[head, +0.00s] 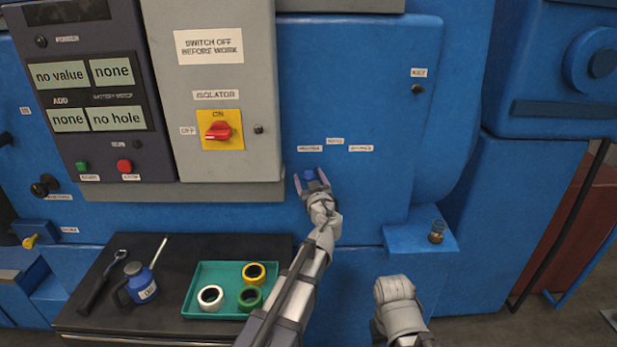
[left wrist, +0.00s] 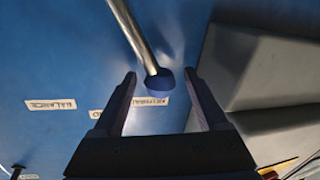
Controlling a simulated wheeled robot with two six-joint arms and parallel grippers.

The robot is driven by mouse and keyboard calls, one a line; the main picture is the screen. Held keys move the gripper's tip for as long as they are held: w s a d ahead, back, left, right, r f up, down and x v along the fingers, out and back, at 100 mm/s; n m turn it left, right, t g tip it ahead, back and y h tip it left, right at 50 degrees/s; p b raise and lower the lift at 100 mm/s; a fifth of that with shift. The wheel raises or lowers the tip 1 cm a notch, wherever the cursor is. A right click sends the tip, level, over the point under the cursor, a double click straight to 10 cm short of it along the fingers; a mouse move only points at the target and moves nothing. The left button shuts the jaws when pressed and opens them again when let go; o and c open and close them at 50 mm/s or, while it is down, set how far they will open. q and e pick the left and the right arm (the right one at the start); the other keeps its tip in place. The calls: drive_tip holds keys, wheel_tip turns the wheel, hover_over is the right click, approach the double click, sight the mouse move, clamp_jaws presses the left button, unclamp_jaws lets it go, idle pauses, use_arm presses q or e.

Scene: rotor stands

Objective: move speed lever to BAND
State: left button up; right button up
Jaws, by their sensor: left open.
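The speed lever is a metal rod with a dark blue knob (left wrist: 158,82). In the left wrist view it comes down from the top, and the knob lies between my left gripper's fingers near their tips. The fingers are apart, with a gap on each side of the knob. In the head view the blue knob (head: 309,175) shows between the fingertips of my open left gripper (head: 311,182), in front of the blue housing. Three small labels (head: 335,141) sit above it; their print is too small to read. My right gripper is not visible, only part of its arm.
The grey isolator box (head: 212,90) with its red switch stands left of the lever. Below it, a dark bench top (head: 105,318) holds a green tray (head: 190,300) with three rings, a blue oiler (head: 137,285) and tools. A ledge with a brass fitting (head: 437,232) sticks out at right.

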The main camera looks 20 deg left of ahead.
use_arm(q)
drive_tip(key=shift+w+a, duration=0.2)
drive_tip(key=shift+w, duration=0.2)
clamp_jaws()
idle(0.4)
idle(0.8)
